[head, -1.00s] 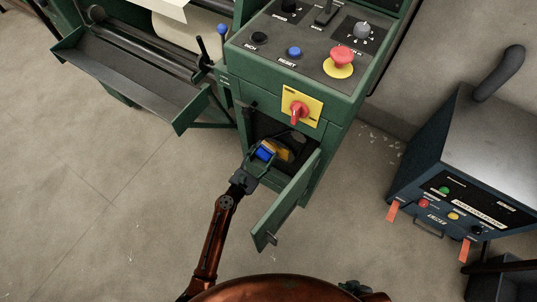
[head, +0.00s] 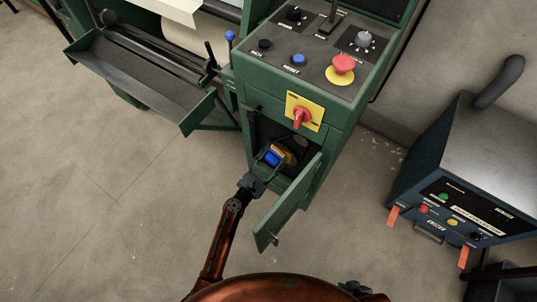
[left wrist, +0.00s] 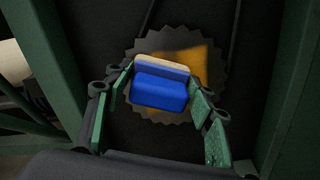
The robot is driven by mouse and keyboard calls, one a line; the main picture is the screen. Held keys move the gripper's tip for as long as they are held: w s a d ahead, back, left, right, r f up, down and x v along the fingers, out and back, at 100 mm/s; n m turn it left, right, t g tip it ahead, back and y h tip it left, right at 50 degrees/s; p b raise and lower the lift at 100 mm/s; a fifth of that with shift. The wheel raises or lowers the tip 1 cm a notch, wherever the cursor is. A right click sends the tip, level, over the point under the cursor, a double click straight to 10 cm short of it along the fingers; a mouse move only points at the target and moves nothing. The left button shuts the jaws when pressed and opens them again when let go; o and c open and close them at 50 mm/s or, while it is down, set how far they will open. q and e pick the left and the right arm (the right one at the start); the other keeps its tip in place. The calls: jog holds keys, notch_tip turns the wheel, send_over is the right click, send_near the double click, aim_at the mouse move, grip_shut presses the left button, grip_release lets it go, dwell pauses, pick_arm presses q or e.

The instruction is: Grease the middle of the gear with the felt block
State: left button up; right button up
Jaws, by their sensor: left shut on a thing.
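The felt block (left wrist: 160,88), blue with a pale tan felt face, is between the fingers of my left gripper (head: 269,161), which is shut on it. The gripper reaches through the open door into the green machine's cabinet. In the left wrist view the dark toothed gear (left wrist: 217,85) is just behind the block, with a yellow-orange patch (left wrist: 200,64) over its middle and upper right. The block covers part of the gear's middle; I cannot tell whether the felt touches it. My right gripper (head: 356,288) is a small dark shape at the bottom edge, its fingers unclear.
The green cabinet door (head: 287,209) hangs open to the right of my left arm. A red switch on a yellow plate (head: 304,112) is above the opening. A green tray (head: 140,82) juts out at left. A blue unit (head: 460,170) stands at right. Floor at left is clear.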

aim_at(293, 158)
pick_arm(q)
jog(key=shift+s+d+p, duration=0.1)
jog(key=shift+s+d, duration=0.5)
jog(key=shift+d, duration=0.35)
jog(key=shift+s+d+p, duration=0.1)
jog(key=shift+s+d, duration=0.55)
jog(key=shift+d, duration=0.35)
jog(key=shift+s+d+p, duration=0.1)
jog(key=shift+s+d, duration=0.5)
jog(key=shift+d, duration=0.35)
jog(key=v, duration=0.6)
jog(key=shift+p, duration=0.3)
jog(key=shift+a, duration=0.1)
jog(key=shift+v, duration=1.5)
